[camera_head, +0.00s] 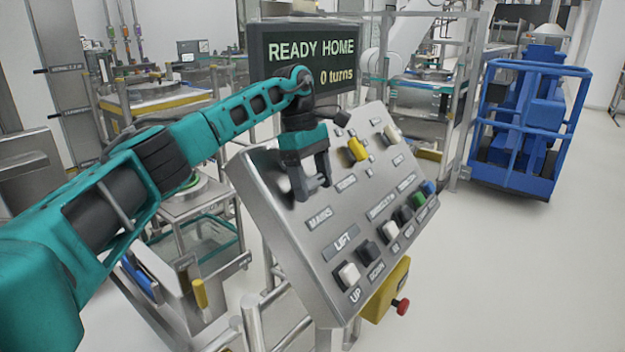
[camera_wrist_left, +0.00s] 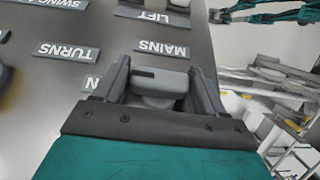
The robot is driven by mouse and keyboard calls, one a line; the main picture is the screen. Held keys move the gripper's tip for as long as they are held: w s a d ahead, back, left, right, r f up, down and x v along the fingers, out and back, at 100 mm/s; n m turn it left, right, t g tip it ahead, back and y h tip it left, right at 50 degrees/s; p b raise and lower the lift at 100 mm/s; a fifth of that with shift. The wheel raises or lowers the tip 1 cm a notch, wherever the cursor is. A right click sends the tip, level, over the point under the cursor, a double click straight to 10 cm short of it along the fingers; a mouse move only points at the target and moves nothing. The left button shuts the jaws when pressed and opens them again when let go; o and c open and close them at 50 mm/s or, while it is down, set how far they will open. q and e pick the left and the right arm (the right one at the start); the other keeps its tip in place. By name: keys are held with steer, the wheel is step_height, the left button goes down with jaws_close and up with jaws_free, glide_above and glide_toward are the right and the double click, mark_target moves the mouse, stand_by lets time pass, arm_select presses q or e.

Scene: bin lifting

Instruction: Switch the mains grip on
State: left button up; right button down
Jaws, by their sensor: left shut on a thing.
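The mains grip is a grey rotary knob with a dark mark on one side; in the left wrist view the grip (camera_wrist_left: 163,82) sits between my left fingers, beside the MAINS label (camera_wrist_left: 162,48). My left gripper (camera_head: 312,190) is shut on it at the upper left part of the tilted metal control panel (camera_head: 290,240). In the head view the fingers mostly hide the grip. The MAINS label (camera_head: 319,217) shows just below the fingers. The display (camera_head: 310,60) behind the panel reads READY HOME, 0 turns. My right gripper is not clearly seen.
A yellow box with a red button (camera_head: 402,306) hangs below. A blue cart (camera_head: 530,120) stands at right on open floor.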

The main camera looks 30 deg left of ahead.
arm_select(q)
steer(key=o, duration=1)
steer(key=shift+c, duration=0.2)
steer(key=v, duration=1.2)
steer(key=shift+r, duration=0.4)
